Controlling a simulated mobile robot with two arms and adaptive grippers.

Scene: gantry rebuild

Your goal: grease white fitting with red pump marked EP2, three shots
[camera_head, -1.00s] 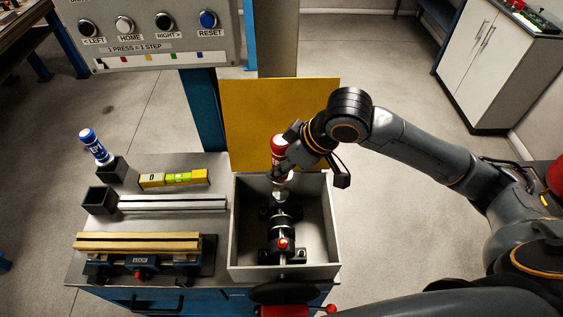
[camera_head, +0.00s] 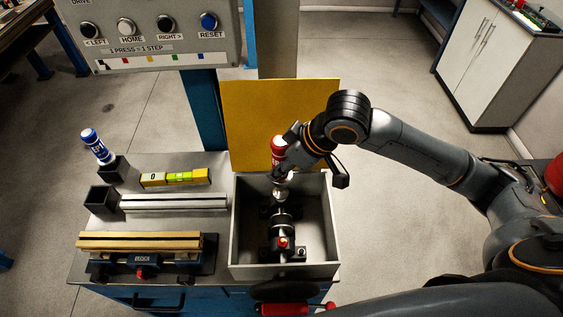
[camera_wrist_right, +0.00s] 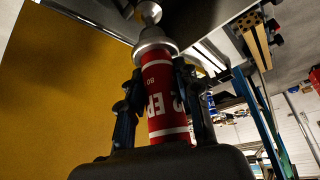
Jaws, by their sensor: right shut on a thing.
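The red pump (camera_head: 278,146) is in my right gripper (camera_head: 279,171), over the far end of the open grey box. In the right wrist view the red pump (camera_wrist_right: 167,105) shows white letters, partly covered, that begin "EP". My right gripper (camera_wrist_right: 165,100) is shut around its body, one finger on each side. Its silver end points at a round metal piece (camera_wrist_right: 148,13); I cannot tell whether they touch. In the head view a pale metal piece (camera_head: 281,191) shows just below the gripper. I cannot make out a white fitting for certain. My left gripper is not in view.
The grey box (camera_head: 236,235) holds a dark shaft assembly with a red-and-yellow fitting (camera_head: 283,242). A yellow panel (camera_head: 250,115) stands behind it. Left on the bench are a blue pump (camera_head: 97,146), a yellow level (camera_head: 175,178) and a vise (camera_head: 140,262). A button panel (camera_head: 150,50) hangs above.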

